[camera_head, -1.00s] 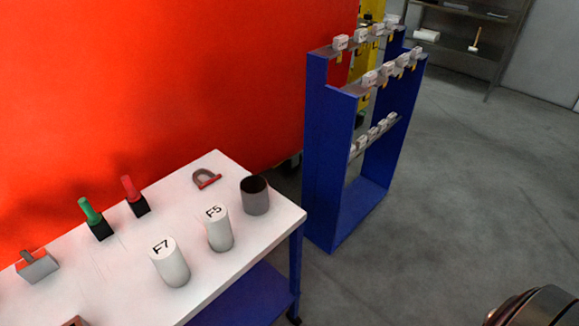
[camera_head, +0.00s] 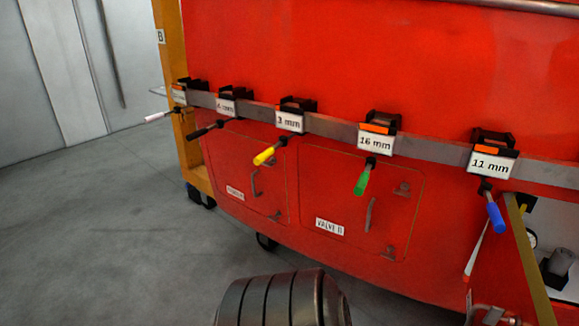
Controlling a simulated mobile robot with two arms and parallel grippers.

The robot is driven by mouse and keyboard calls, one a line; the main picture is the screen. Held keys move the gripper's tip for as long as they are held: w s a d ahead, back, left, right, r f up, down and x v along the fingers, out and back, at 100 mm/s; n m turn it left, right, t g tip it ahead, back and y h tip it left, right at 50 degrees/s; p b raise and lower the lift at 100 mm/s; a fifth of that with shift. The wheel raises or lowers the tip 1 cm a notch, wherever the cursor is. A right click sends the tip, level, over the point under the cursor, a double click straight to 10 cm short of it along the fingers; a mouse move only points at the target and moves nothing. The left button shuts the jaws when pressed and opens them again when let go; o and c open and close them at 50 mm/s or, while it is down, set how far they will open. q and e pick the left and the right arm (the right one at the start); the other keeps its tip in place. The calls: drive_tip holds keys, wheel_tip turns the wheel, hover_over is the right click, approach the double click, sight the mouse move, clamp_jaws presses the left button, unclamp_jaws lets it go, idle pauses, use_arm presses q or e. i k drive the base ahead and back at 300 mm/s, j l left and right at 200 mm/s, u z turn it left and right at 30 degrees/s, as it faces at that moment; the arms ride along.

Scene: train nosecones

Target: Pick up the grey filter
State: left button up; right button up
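A dark grey cylinder (camera_head: 559,264) shows at the right edge, inside an open compartment of the red nosecone; it may be the grey filter, but it is small and partly cut off by the frame. No gripper of mine can be made out. A dark ribbed rounded part at the bottom middle looks like a piece of my own arm.
The red nosecone (camera_head: 330,80) fills most of the view. A grey rail (camera_head: 345,135) crosses it with labelled holders and coloured-handled tools. Below are closed panels, one marked VALVE (camera_head: 329,227). A yellow post (camera_head: 172,75) stands left. The grey floor (camera_head: 100,240) at left is clear.

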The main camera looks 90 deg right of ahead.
sight(562, 259)
drive_tip(key=z, duration=4.6)
